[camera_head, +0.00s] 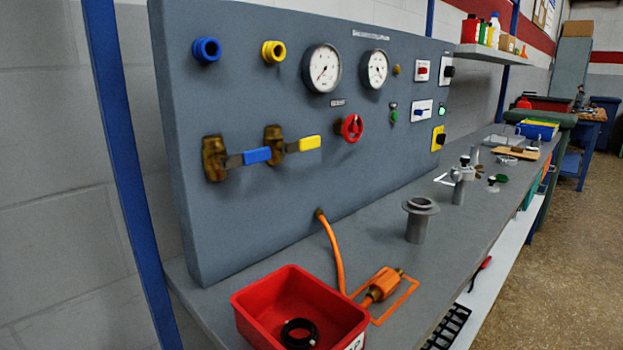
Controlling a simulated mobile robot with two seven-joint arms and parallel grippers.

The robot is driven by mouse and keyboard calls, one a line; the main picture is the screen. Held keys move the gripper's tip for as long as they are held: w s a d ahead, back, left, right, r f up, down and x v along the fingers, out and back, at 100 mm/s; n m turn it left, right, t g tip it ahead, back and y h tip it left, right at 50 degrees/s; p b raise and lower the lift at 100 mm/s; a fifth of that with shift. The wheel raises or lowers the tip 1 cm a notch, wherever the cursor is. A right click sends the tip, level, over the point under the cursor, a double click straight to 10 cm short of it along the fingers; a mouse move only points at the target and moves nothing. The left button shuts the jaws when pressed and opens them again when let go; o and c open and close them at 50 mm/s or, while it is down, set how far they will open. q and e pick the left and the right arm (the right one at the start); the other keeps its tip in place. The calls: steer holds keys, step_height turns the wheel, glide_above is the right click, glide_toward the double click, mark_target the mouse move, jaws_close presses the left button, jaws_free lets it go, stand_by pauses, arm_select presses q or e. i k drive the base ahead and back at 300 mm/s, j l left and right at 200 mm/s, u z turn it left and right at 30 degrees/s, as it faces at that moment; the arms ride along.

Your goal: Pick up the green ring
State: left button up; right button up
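A small flat green round piece (502,178) lies toward the far end of the grey bench (385,255). It looks like the green ring, but it is too small to tell whether it has a hole. A small dark piece sits just in front of it. Neither of my grippers is in view.
A red bin (245,301) with a black ring (298,334) inside stands at the near end. An orange fitting (382,285) on a hose, a grey flanged tube (416,222) and a clamped post (459,188) stand along the bench. The valve panel (250,100) rises behind.

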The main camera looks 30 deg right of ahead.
mark_target(501, 178)
steer(key=z, duration=2.05)
